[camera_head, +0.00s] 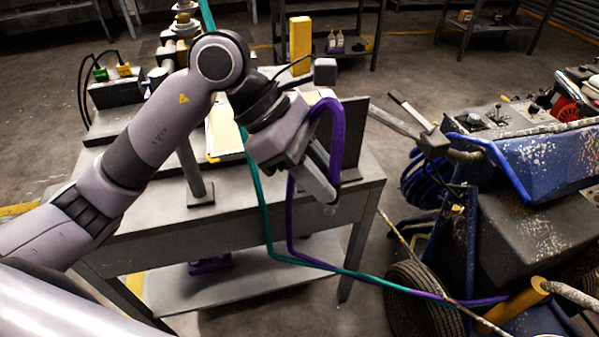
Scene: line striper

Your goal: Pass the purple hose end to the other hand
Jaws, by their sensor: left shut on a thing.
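The purple hose (290,222) loops up over my left gripper (331,190) and hangs down from it past the front of the workbench. Lower down it runs right beside a teal hose (263,205) towards the striper machine (545,165). My left gripper is shut on the purple hose, above the right part of the bench. Its fingers point down and to the right, and the hose end between them is mostly hidden. My right gripper is not in view.
The grey workbench (240,219) stands under my left arm, with cans and plugs at its back left and a yellow block (300,38) behind. The striper's handlebar and blue frame fill the right side. Open floor lies behind the bench.

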